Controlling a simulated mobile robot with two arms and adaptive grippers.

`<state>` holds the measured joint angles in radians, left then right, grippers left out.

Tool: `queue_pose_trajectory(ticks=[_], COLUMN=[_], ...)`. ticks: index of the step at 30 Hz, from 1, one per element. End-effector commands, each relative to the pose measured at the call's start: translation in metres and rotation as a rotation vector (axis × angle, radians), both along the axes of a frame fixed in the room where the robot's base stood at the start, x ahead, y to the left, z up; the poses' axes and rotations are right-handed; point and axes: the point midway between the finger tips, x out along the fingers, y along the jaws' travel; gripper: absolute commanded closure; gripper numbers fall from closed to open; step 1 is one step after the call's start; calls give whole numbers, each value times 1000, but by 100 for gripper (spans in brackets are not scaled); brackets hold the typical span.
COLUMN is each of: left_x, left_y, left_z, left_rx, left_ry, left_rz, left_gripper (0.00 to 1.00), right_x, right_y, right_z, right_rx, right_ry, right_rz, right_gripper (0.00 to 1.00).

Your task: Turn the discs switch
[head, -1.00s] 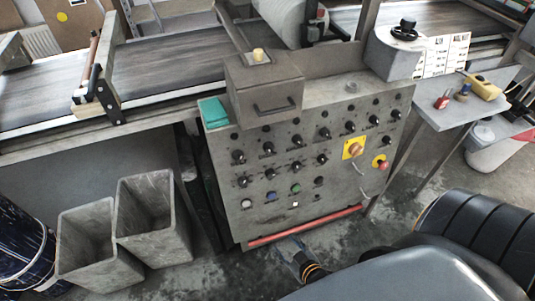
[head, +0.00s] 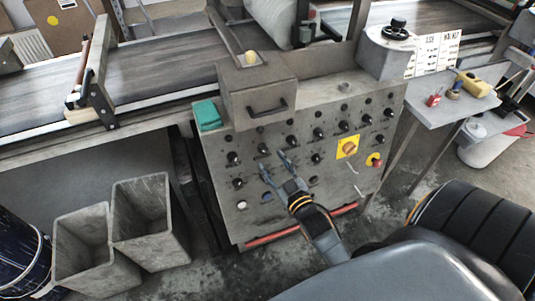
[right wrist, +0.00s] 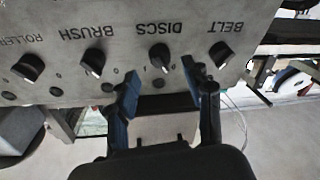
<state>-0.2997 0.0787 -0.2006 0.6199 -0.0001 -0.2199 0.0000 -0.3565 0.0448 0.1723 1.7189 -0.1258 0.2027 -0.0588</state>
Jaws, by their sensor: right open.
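The discs switch (right wrist: 160,57) is a black rotary knob with a pale pointer line, beside the upside-down label DISCS in the right wrist view. It sits on the grey control panel (head: 335,190) among several similar knobs. My right gripper (head: 274,162) is in front of the panel's left half. In the right wrist view the right gripper (right wrist: 161,77) is open, its two blue fingers apart on either side below the discs switch. Nothing is between them in its grip. Whether the fingertips touch the panel cannot be told. My left gripper is not in view.
The belt knob (right wrist: 221,53) and brush knob (right wrist: 93,62) flank the discs switch closely. A grey box (head: 258,95) juts out above. Two grey bins (head: 82,245) stand at lower left.

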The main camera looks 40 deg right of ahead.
Motion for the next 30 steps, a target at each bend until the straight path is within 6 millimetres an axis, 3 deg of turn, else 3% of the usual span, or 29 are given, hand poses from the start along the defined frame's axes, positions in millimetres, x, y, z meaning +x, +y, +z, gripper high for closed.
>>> queue_pose_trajectory(ticks=[3, 7, 19, 26, 27, 30], left_x=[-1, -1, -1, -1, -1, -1], left_y=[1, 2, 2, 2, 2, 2], left_z=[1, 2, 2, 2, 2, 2], left_rx=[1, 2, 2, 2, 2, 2], left_ry=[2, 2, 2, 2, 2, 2], left_rz=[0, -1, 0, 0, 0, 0], left_gripper=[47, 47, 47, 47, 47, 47], right_x=[21, 34, 40, 40, 40, 40], right_y=[-2, -4, -5, -5, -5, -5], right_z=[1, 0, 0, 0, 0, 0], right_rx=[0, -1, 0, 0, 0, 1], right_ry=[-1, 1, 1, 1, 1, 1], right_rz=[0, 1, 1, 0, 0, 0], right_gripper=[49, 49, 49, 96, 100, 100])
